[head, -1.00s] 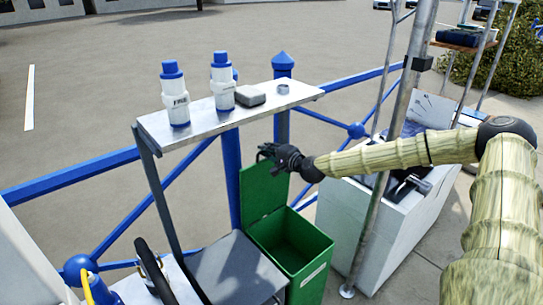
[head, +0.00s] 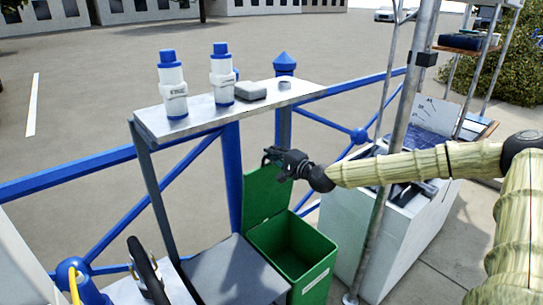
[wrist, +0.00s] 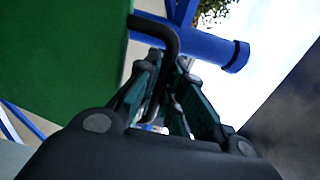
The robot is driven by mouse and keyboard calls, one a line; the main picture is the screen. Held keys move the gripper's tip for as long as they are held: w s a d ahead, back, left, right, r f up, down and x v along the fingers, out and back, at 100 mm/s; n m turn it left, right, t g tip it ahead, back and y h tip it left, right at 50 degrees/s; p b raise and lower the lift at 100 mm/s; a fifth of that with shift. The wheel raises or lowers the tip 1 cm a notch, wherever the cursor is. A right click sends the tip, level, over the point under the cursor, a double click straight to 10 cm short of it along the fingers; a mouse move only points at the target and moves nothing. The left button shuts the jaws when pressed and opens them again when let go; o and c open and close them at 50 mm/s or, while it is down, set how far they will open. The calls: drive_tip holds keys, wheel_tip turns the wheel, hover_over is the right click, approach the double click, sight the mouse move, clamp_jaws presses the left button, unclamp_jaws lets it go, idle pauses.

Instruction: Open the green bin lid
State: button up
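The green bin (head: 318,272) stands below the shelf, its top open and its inside showing. Its green lid (head: 262,196) is raised and stands roughly upright at the back of the opening. My gripper (head: 270,156) is at the lid's top edge. In the wrist view the lid (wrist: 62,50) fills the upper left. A dark bent handle (wrist: 165,32) runs from it down between the fingertips. My gripper (wrist: 169,66) appears shut on this handle, with the fingers close on both sides. The exact contact is partly hidden by the fingers.
A shelf (head: 205,118) above the bin holds two white-and-blue bottles (head: 173,85) and a grey block (head: 249,91). A blue railing (head: 75,172) runs behind. A metal pole (head: 385,195) and white box (head: 345,235) stand right of the bin.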

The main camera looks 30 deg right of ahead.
drive_tip(key=o, duration=0.4)
drive_tip(key=shift+a+f, duration=0.1)
drive_tip(key=shift+s, duration=0.15)
drive_tip(key=f+v, duration=0.1)
drive_tip(key=v, duration=1)
drive_tip(key=shift+s+d+r, duration=0.2)
drive_tip(key=shift+s+r, duration=0.2)
drive_tip(key=shift+r, duration=0.1)
